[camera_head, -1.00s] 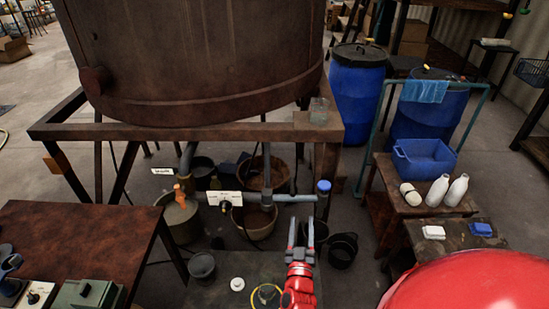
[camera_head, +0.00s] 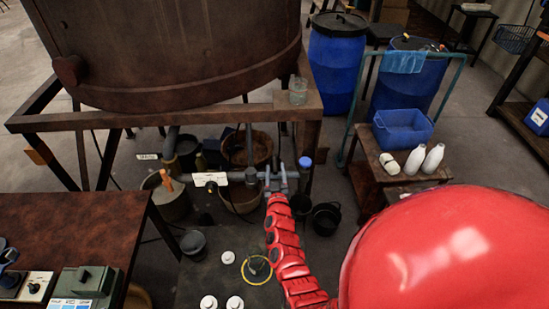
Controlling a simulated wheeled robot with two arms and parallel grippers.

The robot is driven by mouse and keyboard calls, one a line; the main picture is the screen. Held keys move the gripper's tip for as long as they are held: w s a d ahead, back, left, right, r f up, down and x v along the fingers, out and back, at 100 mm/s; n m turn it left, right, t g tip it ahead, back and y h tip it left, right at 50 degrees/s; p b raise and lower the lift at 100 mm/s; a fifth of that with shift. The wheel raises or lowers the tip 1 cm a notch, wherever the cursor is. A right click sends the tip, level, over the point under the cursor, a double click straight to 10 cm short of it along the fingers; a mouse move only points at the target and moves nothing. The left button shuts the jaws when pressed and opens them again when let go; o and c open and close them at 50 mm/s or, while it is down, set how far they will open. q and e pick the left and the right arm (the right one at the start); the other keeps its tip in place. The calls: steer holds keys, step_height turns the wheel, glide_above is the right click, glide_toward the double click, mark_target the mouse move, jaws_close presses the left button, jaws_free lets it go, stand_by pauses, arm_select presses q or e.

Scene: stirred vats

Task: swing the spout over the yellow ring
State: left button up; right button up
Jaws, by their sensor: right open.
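A grey pipe (camera_head: 233,178) runs across under the big brown vat (camera_head: 170,50). It carries a white label plate, and a blue-capped piece (camera_head: 305,163) stands near its right end. Which part is the spout I cannot tell clearly. My right gripper (camera_head: 276,175) is open at the pipe's right end, left of the blue cap. Its fingers overlap the pipe in the picture; contact cannot be told. My left gripper is out of view.
White round pieces (camera_head: 228,257) and a grey bucket (camera_head: 194,244) are near the ring. Dark buckets (camera_head: 326,219) stand to the right of my arm. A wooden table (camera_head: 75,240) is at left. Blue barrels (camera_head: 337,65) stand behind a small table with a blue bin (camera_head: 403,130).

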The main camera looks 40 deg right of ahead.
mark_target(275, 163)
steer(key=shift+x, duration=2.75)
steer(key=shift+c, duration=0.4)
jaws_close()
